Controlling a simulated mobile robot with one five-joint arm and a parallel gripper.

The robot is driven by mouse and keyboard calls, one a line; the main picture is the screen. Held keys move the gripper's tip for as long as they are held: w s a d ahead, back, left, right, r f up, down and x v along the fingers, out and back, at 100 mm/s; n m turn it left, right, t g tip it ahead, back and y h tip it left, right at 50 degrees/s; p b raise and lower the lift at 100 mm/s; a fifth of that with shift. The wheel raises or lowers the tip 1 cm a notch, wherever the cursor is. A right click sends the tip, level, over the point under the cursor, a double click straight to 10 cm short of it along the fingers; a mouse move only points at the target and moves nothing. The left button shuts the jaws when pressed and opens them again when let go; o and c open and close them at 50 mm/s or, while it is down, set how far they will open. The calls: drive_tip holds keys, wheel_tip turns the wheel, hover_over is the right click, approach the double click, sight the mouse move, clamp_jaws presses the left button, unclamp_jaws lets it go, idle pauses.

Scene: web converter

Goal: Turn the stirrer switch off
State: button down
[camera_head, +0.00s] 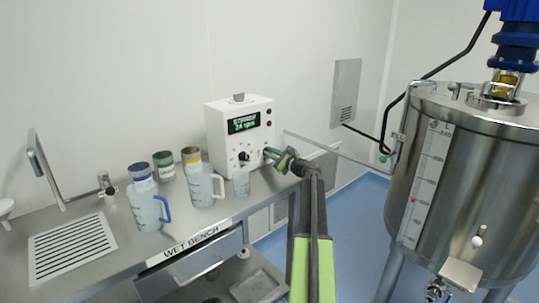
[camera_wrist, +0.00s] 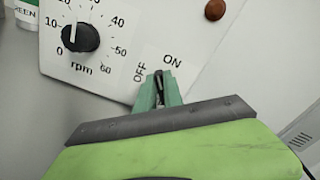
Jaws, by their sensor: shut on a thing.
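The white stirrer control box (camera_head: 213,140) stands on the steel bench, with a lit green display (camera_head: 244,124) that seems to read 24 rpm. In the wrist view its panel shows a black rpm knob (camera_wrist: 80,38) and the dark stirrer switch (camera_wrist: 158,76) between the printed words OFF, on the left, and ON, on the right. My gripper (camera_head: 270,153) is at the lower right of the box's front. In the wrist view its green fingertips (camera_wrist: 159,90) are shut around the switch lever. The fingers partly hide the lever, so I cannot tell which way it is set.
A blue-handled jug (camera_head: 146,208), a white-handled jug (camera_head: 201,187), a small beaker (camera_head: 241,184) and lidded jars (camera_head: 163,166) stand left of my arm on the wet bench (camera_head: 120,245). A large steel tank (camera_head: 465,180) stands at the right. Blue floor (camera_head: 345,215) is clear between.

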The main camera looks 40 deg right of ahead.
drive_tip(key=n, duration=0.5)
drive_tip(key=shift+w+a+f, duration=0.15)
drive_tip(key=shift+a+f, duration=0.05)
drive_tip(key=shift+a, duration=0.05)
drive_tip(key=n, duration=0.3)
drive_tip(key=n+b, duration=0.1)
drive_tip(key=n, duration=0.1)
drive_tip(key=shift+f, duration=0.25)
drive_tip(key=shift+n, duration=0.3)
drive_tip(key=c, duration=1.5)
unclamp_jaws()
drive_tip(key=shift+o, duration=0.2)
drive_tip(key=s+a, duration=0.1)
drive_tip(key=s, duration=1.6)
drive_tip(key=shift+s+a, duration=0.15)
drive_tip(key=shift+s, duration=0.1)
